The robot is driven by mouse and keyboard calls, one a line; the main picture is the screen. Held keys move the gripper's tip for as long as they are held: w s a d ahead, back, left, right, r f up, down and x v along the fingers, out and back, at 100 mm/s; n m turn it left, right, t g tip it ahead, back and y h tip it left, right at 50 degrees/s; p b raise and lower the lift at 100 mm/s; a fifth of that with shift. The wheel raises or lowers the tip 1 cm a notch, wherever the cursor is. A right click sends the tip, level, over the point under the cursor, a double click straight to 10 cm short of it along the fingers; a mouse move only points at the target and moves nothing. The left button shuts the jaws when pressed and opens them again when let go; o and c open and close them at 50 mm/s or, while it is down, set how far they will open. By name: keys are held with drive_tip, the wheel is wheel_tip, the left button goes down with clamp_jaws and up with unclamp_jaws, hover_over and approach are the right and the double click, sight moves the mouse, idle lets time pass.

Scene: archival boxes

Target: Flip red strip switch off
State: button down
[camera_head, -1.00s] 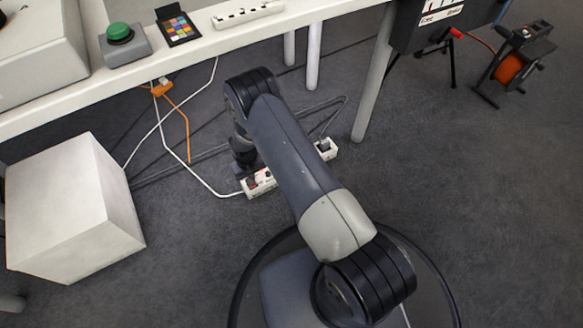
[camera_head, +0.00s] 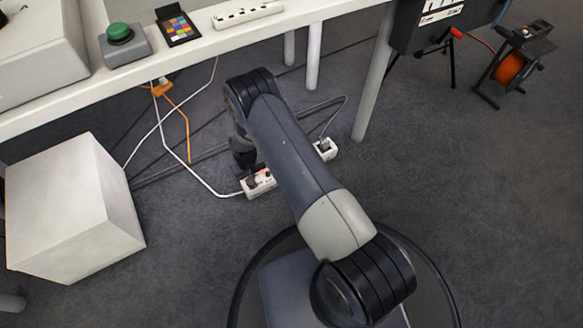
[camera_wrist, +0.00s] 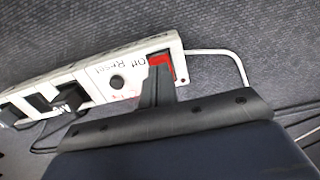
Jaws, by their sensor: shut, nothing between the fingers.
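The white power strip (camera_head: 262,186) lies on the floor under the bench, partly hidden by my arm in the head view. In the wrist view the strip (camera_wrist: 122,75) runs across the left and middle. Its red switch (camera_wrist: 160,61) sits at the strip's right end, next to printed words "Off" and "Reset" and a round dark button. My gripper (camera_wrist: 158,72) is shut and empty, its fingertips over the lower left part of the red switch. They look to be at or touching it; contact and the switch's position cannot be told.
Plugs (camera_wrist: 68,98) fill sockets at the strip's left. A white cable (camera_wrist: 235,58) leaves its right end. A white box (camera_head: 75,205) stands at left. Another white strip (camera_head: 326,148) lies behind my arm. A table leg (camera_head: 372,90) stands to the right; open floor lies beyond.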

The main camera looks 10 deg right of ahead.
drive_tip(key=shift+f, duration=0.75)
idle(0.3)
drive_tip(key=shift+r+p, duration=1.75)
drive_tip(key=shift+r, duration=1.75)
drive_tip(key=shift+f+b, duration=1.8)
drive_tip(key=shift+f, duration=1.8)
drive_tip(key=shift+r, duration=0.1)
